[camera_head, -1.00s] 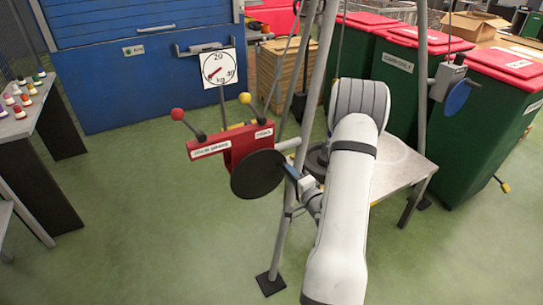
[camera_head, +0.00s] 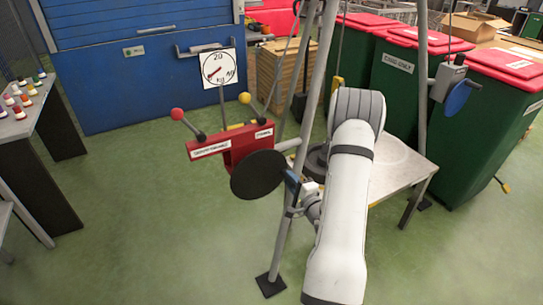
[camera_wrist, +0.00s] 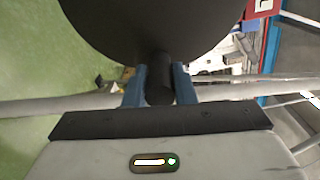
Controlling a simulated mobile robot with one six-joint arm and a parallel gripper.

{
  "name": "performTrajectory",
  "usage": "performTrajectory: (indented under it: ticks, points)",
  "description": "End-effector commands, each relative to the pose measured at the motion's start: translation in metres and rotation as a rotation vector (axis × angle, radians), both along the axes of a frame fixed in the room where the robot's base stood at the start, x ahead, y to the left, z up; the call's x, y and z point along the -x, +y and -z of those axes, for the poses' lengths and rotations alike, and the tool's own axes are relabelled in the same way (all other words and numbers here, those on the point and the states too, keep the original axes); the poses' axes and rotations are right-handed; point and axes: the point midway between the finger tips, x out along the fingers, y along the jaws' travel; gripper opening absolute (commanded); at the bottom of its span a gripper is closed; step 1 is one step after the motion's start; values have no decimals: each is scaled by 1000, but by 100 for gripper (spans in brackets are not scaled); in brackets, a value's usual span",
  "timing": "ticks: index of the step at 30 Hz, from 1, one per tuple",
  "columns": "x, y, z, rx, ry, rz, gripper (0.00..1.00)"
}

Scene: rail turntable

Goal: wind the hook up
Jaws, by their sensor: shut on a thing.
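The red winch (camera_head: 237,151) is fixed to a grey leg of the frame, with a black hand wheel (camera_head: 258,175) on its near side. The wheel also fills the top of the wrist view (camera_wrist: 155,25). My gripper (camera_wrist: 159,88) is shut on the dark handle (camera_wrist: 159,80) that stands out from the wheel. A small yellow piece (camera_head: 337,84), perhaps part of the hook, hangs above my arm. The hook itself is not clearly seen.
Levers with a red knob (camera_head: 177,114) and a yellow knob (camera_head: 245,98) stick up from the winch. A dial (camera_head: 220,67) stands behind. A metal table (camera_head: 405,172) is behind my arm. Green floor lies open at left.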

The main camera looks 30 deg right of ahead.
Motion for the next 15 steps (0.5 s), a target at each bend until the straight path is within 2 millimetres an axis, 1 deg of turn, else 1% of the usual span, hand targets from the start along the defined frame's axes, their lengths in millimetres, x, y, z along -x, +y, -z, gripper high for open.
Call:
performTrajectory:
  ticks: [1,6,15]
  points:
    - [1,2,3,-3,9,-3,0]
    - [1,3,7,-33,10,-4,0]
    - [1,10,26,-258,14,-4,0]
